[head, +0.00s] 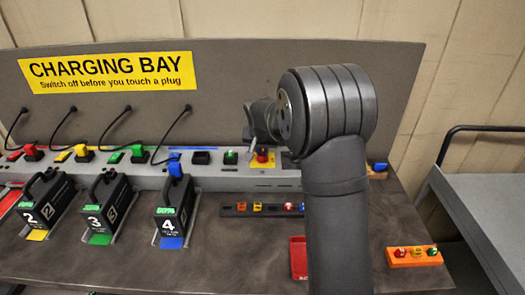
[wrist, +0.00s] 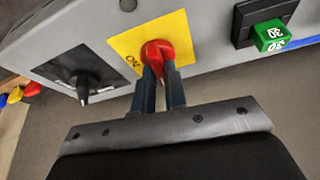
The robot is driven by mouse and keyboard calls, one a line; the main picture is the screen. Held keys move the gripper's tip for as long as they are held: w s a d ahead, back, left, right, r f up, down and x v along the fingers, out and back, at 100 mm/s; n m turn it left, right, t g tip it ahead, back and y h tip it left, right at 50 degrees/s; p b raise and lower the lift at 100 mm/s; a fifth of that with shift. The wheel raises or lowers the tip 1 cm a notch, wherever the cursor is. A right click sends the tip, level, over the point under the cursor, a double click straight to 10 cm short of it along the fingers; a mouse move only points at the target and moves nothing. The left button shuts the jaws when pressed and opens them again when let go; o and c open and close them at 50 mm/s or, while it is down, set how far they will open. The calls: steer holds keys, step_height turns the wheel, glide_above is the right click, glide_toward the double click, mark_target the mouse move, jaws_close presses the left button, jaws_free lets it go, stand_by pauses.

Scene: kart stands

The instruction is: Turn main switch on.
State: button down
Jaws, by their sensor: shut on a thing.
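The main switch is a red knob (wrist: 157,50) on a yellow plate (wrist: 178,24) set in the grey front of the bench unit. Part of an ON label shows on the plate beside the knob in the wrist view. My gripper (wrist: 159,72) has its two dark fingers shut on the knob, one on each side. In the head view the red knob (head: 262,154) shows below my wrist, with the yellow plate (head: 271,164) partly hidden by my arm. I cannot tell for certain which way the knob is turned.
Black numbered batteries (head: 177,212) stand at the left. An orange block (head: 414,256) and a red tray (head: 298,258) lie near my arm.

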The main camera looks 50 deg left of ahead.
steer(key=m+t+h, duration=0.1)
steer(key=m, duration=0.3)
steer(key=shift+a, duration=0.15)
steer(key=m+h, duration=0.2)
steer(key=m, duration=0.2)
steer(key=shift+a+m, duration=0.1)
steer(key=shift+m, duration=0.3)
steer(key=m+h, duration=0.2)
steer(key=m, duration=0.2)
steer(key=shift+a, duration=0.1)
steer(key=shift+m+g+h, duration=0.4)
steer(key=shift+m+g, duration=0.2)
steer(key=shift+m, duration=1.2)
steer(key=c, duration=1.5)
jaws_free()
steer(key=shift+o, duration=0.2)
